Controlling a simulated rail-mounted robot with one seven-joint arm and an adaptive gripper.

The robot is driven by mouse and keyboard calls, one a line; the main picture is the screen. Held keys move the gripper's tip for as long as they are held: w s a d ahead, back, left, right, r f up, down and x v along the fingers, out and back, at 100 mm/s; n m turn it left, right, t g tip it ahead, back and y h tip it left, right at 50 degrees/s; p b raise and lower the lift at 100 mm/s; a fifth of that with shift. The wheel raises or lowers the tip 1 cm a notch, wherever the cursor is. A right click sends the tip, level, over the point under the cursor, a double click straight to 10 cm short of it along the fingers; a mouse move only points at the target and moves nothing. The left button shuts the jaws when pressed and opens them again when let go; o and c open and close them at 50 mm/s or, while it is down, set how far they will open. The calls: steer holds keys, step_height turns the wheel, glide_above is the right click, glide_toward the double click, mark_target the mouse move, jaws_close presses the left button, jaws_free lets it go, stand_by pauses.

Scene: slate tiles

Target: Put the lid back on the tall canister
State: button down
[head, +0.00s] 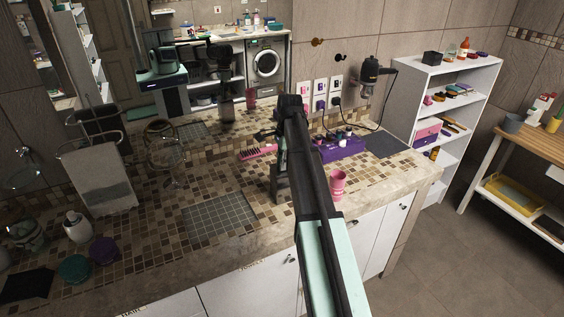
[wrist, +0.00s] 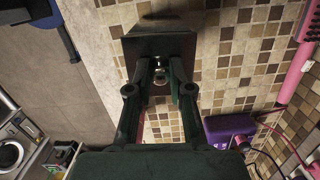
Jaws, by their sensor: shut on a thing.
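My gripper (wrist: 159,75) is shut on a small knob in the middle of the dark square lid (wrist: 160,46) in the wrist view. The fingers stand on either side of the knob. In the head view my gripper (head: 279,155) points down over the counter, partly hidden by my arm. A dark upright shape below it, which looks like the tall canister (head: 283,189), stands on the tiles. I cannot tell whether the lid touches the canister's rim or is apart from it.
A pink cup (head: 338,184) stands right of my gripper near the counter's front edge. The mirror reflects the room. Tiled counter left of the canister is largely clear.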

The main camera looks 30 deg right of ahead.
stand_by(0.3)
steer(key=c, duration=1)
jaws_free()
steer(key=shift+o, duration=0.5)
steer(key=o, duration=0.4)
steer(key=shift+r, duration=0.15)
steer(key=shift+r+p, duration=2.35)
steer(key=shift+r, duration=1.05)
jaws_close()
